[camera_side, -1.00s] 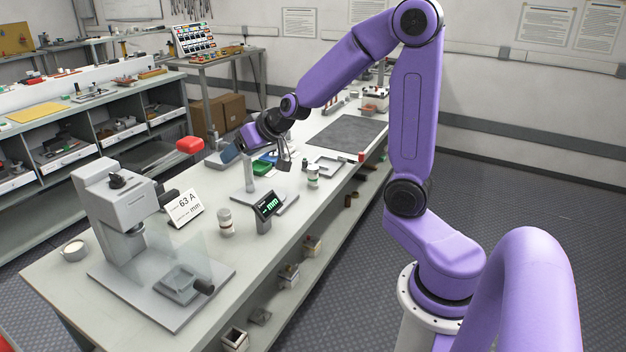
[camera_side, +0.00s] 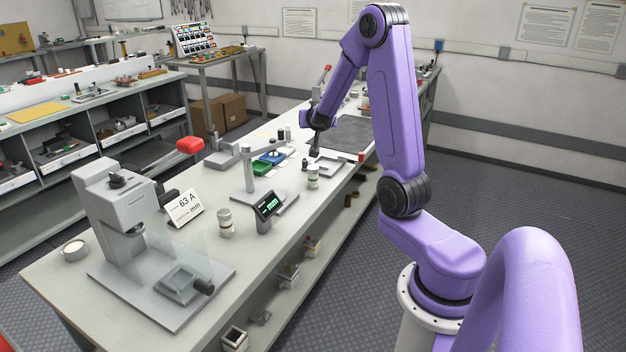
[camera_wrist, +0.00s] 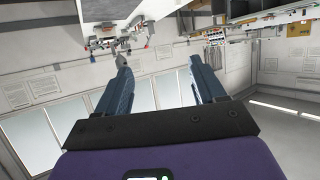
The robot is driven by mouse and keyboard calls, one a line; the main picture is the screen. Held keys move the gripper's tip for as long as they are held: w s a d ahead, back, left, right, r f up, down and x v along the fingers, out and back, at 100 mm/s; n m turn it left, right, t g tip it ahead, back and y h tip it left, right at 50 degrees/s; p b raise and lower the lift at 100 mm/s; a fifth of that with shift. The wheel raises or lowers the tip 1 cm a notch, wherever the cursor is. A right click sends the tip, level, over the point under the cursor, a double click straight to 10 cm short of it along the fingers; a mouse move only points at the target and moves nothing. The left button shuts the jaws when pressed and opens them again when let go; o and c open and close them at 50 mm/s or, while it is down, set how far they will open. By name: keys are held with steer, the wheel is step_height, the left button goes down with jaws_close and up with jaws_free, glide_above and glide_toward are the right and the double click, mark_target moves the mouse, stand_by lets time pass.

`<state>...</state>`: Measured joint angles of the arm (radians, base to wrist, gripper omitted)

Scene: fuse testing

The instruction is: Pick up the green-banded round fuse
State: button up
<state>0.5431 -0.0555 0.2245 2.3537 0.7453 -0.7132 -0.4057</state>
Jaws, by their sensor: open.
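The green-banded round fuse (camera_side: 313,177) is a pale cylinder with a green band. It stands upright on the workbench, right of the gauge stand and near the bench's right edge. My gripper (camera_side: 314,152) is beyond and above it in the side view, apart from it. In the wrist view my gripper (camera_wrist: 158,62) has its two blue fingers spread wide with nothing between them. That view faces walls and distant benches, and I cannot make out the fuse in it.
A second round fuse (camera_side: 225,222) stands left of a small green-lit display (camera_side: 268,205). A press with a clear shield (camera_side: 125,205) fills the near bench end.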

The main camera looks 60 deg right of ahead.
glide_toward(312, 168)
steer(key=x, duration=0.5)
steer(key=shift+s+d+f, duration=0.2)
steer(key=shift+f, duration=0.05)
steer(key=shift+x, duration=3.8)
steer(key=shift+a, duration=0.1)
steer(key=c, duration=1.2)
